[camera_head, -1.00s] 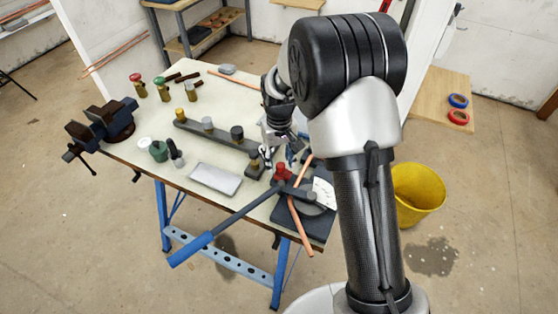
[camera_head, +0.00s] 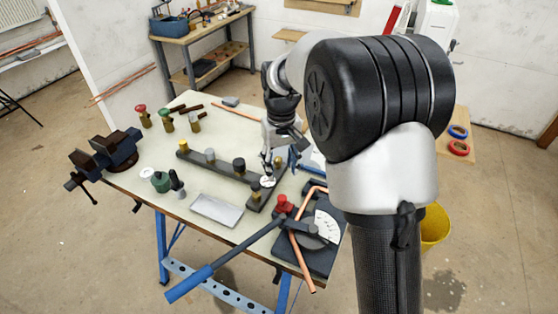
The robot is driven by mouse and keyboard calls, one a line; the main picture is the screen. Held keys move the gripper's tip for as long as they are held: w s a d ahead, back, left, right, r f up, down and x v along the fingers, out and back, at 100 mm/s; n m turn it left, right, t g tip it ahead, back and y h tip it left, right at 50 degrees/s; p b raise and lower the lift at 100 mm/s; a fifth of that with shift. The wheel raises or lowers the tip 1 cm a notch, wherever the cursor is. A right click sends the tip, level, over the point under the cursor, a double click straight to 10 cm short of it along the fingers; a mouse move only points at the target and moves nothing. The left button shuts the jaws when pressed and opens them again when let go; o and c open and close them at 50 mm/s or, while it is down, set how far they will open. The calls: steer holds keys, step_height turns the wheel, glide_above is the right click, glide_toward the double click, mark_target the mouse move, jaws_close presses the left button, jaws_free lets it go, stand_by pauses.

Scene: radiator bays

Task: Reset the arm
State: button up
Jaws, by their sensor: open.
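My gripper (camera_head: 285,155) hangs from my arm over the right part of the workbench (camera_head: 215,165). Its fingers are open, with no object seen between them. It is close to the right end of a dark bar (camera_head: 222,166) with several fittings standing on it; whether it touches the bar I cannot tell. A pipe bender (camera_head: 318,235) with a white dial and a long blue handle (camera_head: 190,284) lies at the bench's front right corner. A bent copper pipe (camera_head: 301,262) sits in it. My large arm link hides the area to the right.
A vise (camera_head: 105,155) is at the bench's left end. Several valves stand at the back left, and a grey tray (camera_head: 215,210) lies near the front edge. A yellow bucket (camera_head: 435,228) is on the floor at right. A shelf unit (camera_head: 205,45) stands behind.

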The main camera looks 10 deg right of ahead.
steer(key=s+d+r+t, duration=0.1)
steer(key=s+r, duration=0.5)
steer(key=r, duration=0.2)
steer(key=s+d+r+m+t, duration=0.1)
steer(key=s, duration=1.1)
steer(key=s+d+r+t, duration=0.1)
steer(key=s+r+t, duration=0.1)
steer(key=s, duration=0.9)
steer(key=shift+s+m+t, duration=0.3)
steer(key=shift+s+m, duration=0.05)
steer(key=shift+m, duration=0.05)
